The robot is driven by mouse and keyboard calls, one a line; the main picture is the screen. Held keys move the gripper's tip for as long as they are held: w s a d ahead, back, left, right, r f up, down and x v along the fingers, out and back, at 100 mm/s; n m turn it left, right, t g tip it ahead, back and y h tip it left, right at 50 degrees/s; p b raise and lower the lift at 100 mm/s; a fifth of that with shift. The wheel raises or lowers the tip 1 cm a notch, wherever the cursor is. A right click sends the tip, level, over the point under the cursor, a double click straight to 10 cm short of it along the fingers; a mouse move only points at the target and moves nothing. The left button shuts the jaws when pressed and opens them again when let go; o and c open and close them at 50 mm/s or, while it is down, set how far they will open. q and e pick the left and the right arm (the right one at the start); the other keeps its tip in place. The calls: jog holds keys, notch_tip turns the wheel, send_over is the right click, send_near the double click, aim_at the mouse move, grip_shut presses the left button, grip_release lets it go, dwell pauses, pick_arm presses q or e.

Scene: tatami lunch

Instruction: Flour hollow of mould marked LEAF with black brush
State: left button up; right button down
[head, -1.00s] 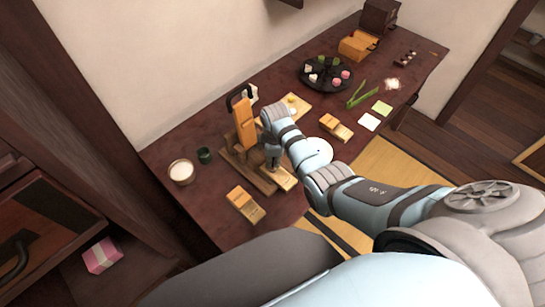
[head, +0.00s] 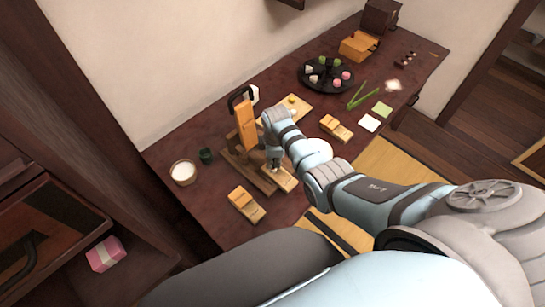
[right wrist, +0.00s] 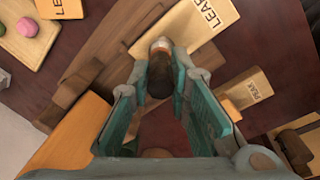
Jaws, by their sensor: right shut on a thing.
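My right gripper (head: 273,163) points down over the table and is shut on a brush with a dark handle; the brush (right wrist: 160,72) shows between its teal fingers (right wrist: 160,88) in the right wrist view. The brush has a pale end. A pale wooden mould marked LEAF (right wrist: 192,28) lies just past that end; whether they touch is unclear. In the head view this mould (head: 290,183) is partly hidden by the gripper, and its hollow is not visible. My left gripper is not in view.
A brown wooden stand with an upright orange block (head: 246,124) is close beside the gripper. Other moulds (head: 246,204) (head: 336,127) lie nearby. A bowl of white powder (head: 183,172) and a dark green cup (head: 206,155) stand left. A round black tray (head: 327,76) holds sweets farther back.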

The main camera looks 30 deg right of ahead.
jog(key=shift+s+r, duration=0.1)
jog(key=shift+s, duration=0.15)
jog(key=shift+d, duration=0.1)
jog(key=shift+w+d, duration=0.1)
jog(key=shift+w, duration=0.15)
jog(key=shift+s+a+p, duration=0.15)
jog(key=shift+a+p, duration=0.15)
jog(key=shift+a, duration=0.1)
jog(key=shift+w+d+f+b, duration=0.1)
jog(key=shift+w+f+b, duration=0.1)
jog(key=shift+w+b, duration=0.1)
jog(key=shift+s+d+p, duration=0.1)
jog(key=shift+s+p, duration=0.35)
jog(key=shift+p, duration=0.2)
jog(key=shift+w, duration=0.2)
